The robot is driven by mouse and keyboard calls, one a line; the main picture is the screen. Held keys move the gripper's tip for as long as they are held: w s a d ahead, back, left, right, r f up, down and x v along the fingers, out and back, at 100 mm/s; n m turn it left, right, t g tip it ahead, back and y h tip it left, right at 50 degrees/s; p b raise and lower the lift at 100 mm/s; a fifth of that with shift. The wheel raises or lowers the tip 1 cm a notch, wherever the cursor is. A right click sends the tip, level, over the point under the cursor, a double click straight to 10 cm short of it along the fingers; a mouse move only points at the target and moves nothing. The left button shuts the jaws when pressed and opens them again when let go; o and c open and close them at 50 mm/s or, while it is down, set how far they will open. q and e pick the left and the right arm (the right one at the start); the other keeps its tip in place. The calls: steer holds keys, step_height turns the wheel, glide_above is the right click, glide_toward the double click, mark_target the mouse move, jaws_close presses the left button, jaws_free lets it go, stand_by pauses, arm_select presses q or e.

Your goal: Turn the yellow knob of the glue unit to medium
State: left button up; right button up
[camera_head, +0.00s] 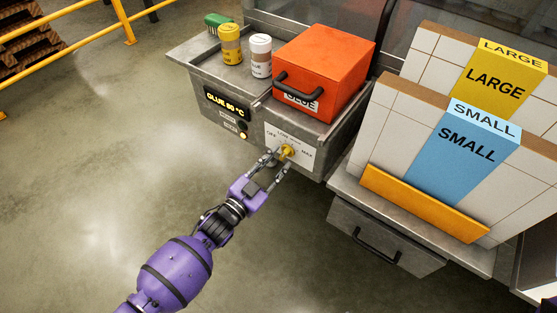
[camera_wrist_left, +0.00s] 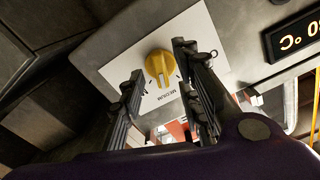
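The yellow knob (camera_head: 287,151) sits on the white dial plate (camera_head: 305,161) on the front of the glue unit (camera_head: 318,65). The plate has OFF, LOW and MAX lettering. My left gripper (camera_head: 279,160) is at the knob with its fingers apart. In the left wrist view the knob (camera_wrist_left: 160,66) lies between and just beyond the open fingertips (camera_wrist_left: 160,68); I cannot tell whether they touch it. A pale mark on the knob points roughly toward the word MEDIUM, seen upside down; exact alignment is unclear. My right gripper is not in view.
A display (camera_head: 227,105) reads GLUE 80 °C. LARGE and SMALL carton stacks (camera_head: 470,145) are at right.

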arm_select(q)
steer(key=v, duration=1)
steer(key=shift+s+a, duration=0.2)
steer(key=shift+s, duration=0.1)
arm_select(e)
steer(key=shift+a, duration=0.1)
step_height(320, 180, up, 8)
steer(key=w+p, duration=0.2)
steer(key=p, duration=0.5)
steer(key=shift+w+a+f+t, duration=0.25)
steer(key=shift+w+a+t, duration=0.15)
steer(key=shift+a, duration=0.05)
arm_select(q)
steer(key=s+a+f+n+g+y, duration=0.2)
steer(key=s+a+n+y, duration=0.1)
steer(key=s, duration=0.6)
steer(key=s+a+f+n+g+y, duration=0.2)
steer(key=s+a+f+n+y, duration=0.1)
steer(key=s, duration=0.6)
steer(key=s+a+f+n+g+y, duration=0.2)
steer(key=s+a+n+y, duration=0.2)
steer(key=s, duration=0.6)
steer(key=a, duration=0.2)
steer(key=shift+a+f+n, duration=0.25)
steer(key=shift+f+n, duration=0.15)
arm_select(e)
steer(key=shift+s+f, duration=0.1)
